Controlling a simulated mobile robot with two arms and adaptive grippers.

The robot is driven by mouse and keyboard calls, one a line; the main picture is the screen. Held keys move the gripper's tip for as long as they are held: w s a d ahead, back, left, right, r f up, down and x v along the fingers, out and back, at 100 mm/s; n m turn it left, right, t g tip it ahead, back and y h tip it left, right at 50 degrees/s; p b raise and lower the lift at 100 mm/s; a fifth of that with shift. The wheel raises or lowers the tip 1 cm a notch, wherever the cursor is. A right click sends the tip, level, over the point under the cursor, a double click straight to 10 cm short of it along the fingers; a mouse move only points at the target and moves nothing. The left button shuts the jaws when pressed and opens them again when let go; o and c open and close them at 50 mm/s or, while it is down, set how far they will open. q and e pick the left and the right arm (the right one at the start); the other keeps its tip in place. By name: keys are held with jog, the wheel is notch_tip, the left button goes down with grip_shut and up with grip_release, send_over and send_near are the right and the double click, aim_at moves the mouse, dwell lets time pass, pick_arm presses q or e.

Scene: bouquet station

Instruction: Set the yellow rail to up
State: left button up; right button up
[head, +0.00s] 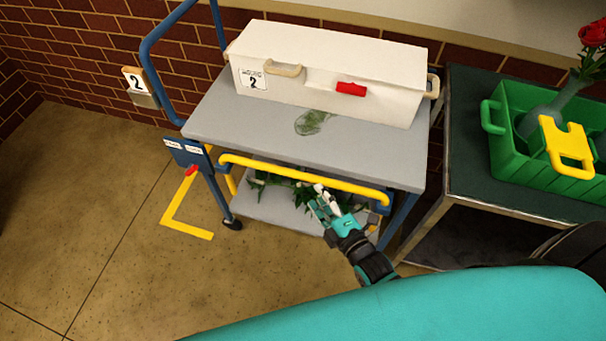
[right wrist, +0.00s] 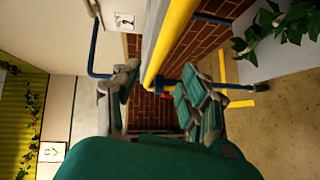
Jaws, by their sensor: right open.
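The yellow rail (head: 300,177) runs along the front of the grey cart, a little below the top shelf's edge in the head view. Its left end meets a blue plate (head: 187,152) with two white labels and a red knob (head: 191,171); the label text is too small to read. My right gripper (head: 322,200) is open at the rail's right half. In the right wrist view the rail (right wrist: 168,42) shows between the open fingers (right wrist: 160,82), and I cannot tell whether they touch it. My left gripper is not in view.
A white box (head: 330,75) with a red latch stands on the cart's top shelf (head: 235,125), behind some green netting. Leafy stems (head: 275,181) lie on the lower shelf. A table with a green crate (head: 508,150) stands close at the right. Floor is clear at the left.

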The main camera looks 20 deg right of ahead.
aim_at(307, 180)
jog(key=x, duration=0.9)
grip_shut()
jog(key=shift+r, duration=0.15)
